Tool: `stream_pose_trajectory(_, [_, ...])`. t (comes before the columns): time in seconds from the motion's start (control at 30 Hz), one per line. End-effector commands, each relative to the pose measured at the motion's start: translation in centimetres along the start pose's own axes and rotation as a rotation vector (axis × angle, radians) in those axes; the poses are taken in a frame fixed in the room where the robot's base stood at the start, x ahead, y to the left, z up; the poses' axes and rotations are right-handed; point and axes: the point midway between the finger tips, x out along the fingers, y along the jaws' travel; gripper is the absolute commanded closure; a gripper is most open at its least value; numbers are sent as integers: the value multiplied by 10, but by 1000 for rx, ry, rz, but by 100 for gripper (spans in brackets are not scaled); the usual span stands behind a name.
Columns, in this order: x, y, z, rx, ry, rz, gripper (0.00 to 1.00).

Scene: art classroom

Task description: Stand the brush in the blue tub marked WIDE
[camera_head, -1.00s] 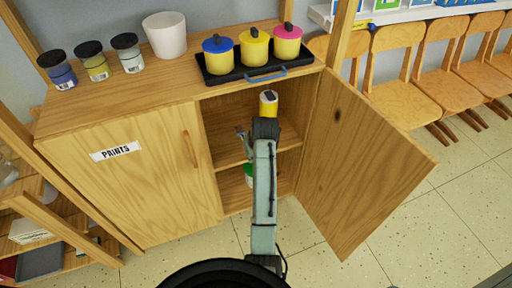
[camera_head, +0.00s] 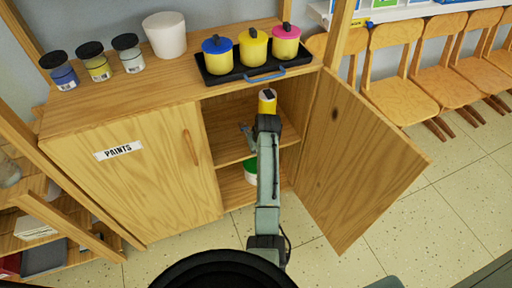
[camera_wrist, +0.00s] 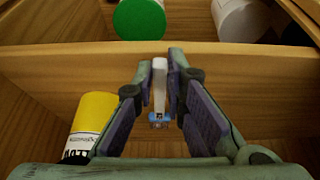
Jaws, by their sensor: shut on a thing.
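My gripper (camera_wrist: 163,62) is shut on a slim pale thing with a light blue end (camera_wrist: 158,90), which looks like the brush. It shows between the fingers in the wrist view. In the head view my gripper (camera_head: 247,132) is inside the open right half of the wooden cupboard, and the held brush cannot be made out there. No tub with a readable WIDE mark shows. On the cupboard top, a yellow pot with a blue lid (camera_head: 220,62) stands at the left of a black tray (camera_head: 240,74).
A yellow can (camera_head: 267,98) stands in the cupboard, and beside my gripper in the wrist view (camera_wrist: 90,125). A green-lidded tub (camera_wrist: 139,20) and a white one (camera_wrist: 240,18) are beyond the shelf edge (camera_wrist: 240,80). The open door (camera_head: 355,160) bounds the right. A white cup (camera_head: 165,36) stands on top.

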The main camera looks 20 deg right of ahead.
Motion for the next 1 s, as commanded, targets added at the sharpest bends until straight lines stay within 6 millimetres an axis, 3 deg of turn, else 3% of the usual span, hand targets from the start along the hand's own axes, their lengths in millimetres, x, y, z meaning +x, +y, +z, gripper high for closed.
stream_pose_trajectory(0.07, [3,0,2,0,-1,-1,100])
stream_pose_trajectory(0.1, [3,0,1,0,0,0,86])
stream_pose_trajectory(0.37, [2,0,1,0,-1,0,69])
stream_pose_trajectory(0.8, [6,0,3,0,-1,1,68])
stream_pose_trajectory(1.0, [-35,-4,1,-3,5,1,68])
